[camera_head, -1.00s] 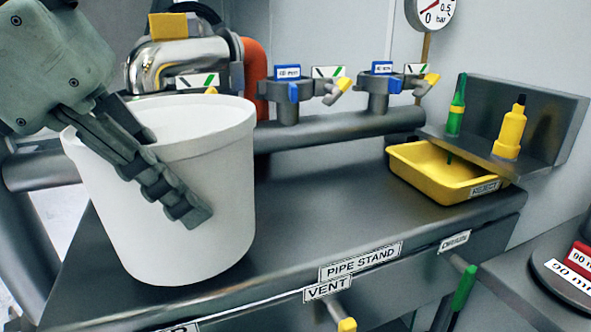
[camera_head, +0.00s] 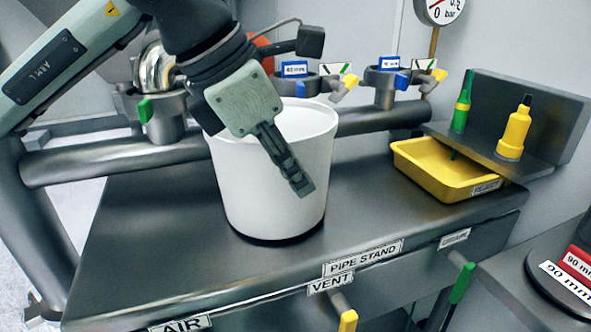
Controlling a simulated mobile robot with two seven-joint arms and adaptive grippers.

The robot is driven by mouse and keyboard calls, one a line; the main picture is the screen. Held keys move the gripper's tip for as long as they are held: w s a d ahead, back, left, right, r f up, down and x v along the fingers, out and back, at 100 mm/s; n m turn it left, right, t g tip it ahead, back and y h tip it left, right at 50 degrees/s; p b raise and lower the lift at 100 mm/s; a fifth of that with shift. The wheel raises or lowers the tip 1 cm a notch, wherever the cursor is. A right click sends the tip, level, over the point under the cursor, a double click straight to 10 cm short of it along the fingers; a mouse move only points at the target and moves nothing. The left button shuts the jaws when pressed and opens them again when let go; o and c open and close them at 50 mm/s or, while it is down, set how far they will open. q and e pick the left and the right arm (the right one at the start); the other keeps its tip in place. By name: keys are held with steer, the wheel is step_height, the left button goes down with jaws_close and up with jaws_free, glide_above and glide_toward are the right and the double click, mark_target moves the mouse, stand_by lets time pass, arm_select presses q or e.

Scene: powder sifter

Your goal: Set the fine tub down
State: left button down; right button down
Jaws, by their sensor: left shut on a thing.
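The fine tub (camera_head: 245,195) is a white, round, open-topped tub in the middle of the head view. It is upright over the dark metal top of the pipe stand (camera_head: 145,245). A dark shadow lies close under its base; I cannot tell whether the base touches the top. My left gripper (camera_head: 292,170) comes from the upper left and is shut on the tub's wall. One finger shows slanting down the outside of the near wall; the other finger is hidden. Most of the tub's inside is hidden. My right gripper is not in view.
A yellow reject tray (camera_head: 430,180) stands at the right of the stand, beside a shelf with a green bottle (camera_head: 461,108) and a yellow bottle (camera_head: 514,130). A thick pipe (camera_head: 100,157) with clamps runs behind the tub. The stand top is clear left of the tub.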

arm_select(q)
steer(key=shift+f, duration=0.1)
steer(key=c, duration=2.1)
jaws_free()
steer(key=shift+f, duration=0.1)
steer(key=shift+c, duration=0.2)
steer(key=o, duration=0.4)
steer(key=shift+s, duration=0.1)
steer(key=shift+o, duration=0.2)
